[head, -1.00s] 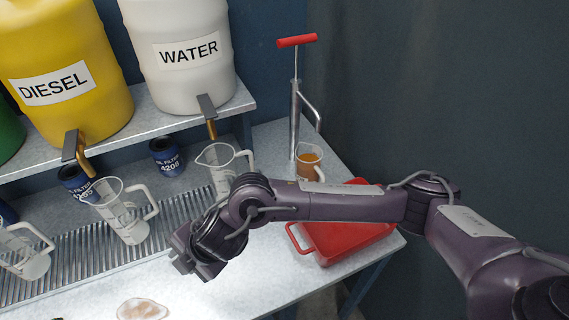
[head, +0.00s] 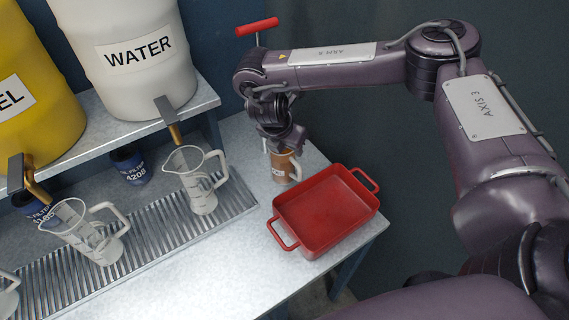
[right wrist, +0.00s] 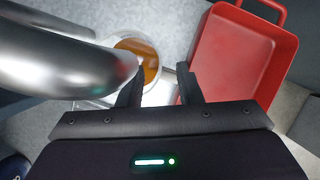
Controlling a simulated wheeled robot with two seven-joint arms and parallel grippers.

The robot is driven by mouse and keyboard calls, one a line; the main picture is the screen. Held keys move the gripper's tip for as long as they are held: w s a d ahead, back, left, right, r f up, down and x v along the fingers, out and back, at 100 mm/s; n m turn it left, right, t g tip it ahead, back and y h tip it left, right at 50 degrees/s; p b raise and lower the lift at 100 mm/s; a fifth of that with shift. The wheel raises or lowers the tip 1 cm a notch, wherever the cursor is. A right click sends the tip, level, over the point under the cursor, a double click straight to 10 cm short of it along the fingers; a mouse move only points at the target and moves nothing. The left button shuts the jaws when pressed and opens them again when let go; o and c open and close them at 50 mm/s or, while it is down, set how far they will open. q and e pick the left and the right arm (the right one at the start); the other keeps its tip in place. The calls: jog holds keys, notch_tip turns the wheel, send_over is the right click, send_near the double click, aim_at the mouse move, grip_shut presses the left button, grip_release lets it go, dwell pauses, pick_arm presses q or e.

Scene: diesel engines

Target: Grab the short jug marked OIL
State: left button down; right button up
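The short jug (head: 281,168) with amber-brown liquid stands upright on the bench, left of the red tray. Its white label is too small to read. My right gripper (head: 284,148) is right above it and hides part of its rim. In the right wrist view the amber liquid (right wrist: 146,58) shows beyond the left finger. There my right gripper (right wrist: 161,78) has its fingers apart, with a pale part of the jug, likely its handle, between or just below them. I cannot tell whether they touch it. My left gripper is out of view.
A red tray (head: 322,212) with two handles lies close to the right of the jug. A hand pump with a red handle (head: 257,26) stands behind. Clear measuring jugs (head: 201,183) stand on the grating at left, below the WATER barrel (head: 140,60). The front bench is clear.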

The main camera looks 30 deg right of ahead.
aim_at(292, 154)
jog(key=shift+a+p+x, duration=0.2)
jog(key=shift+p+x, duration=0.25)
jog(key=shift+x, duration=1.8)
jog(key=shift+w+f, duration=0.1)
grip_shut()
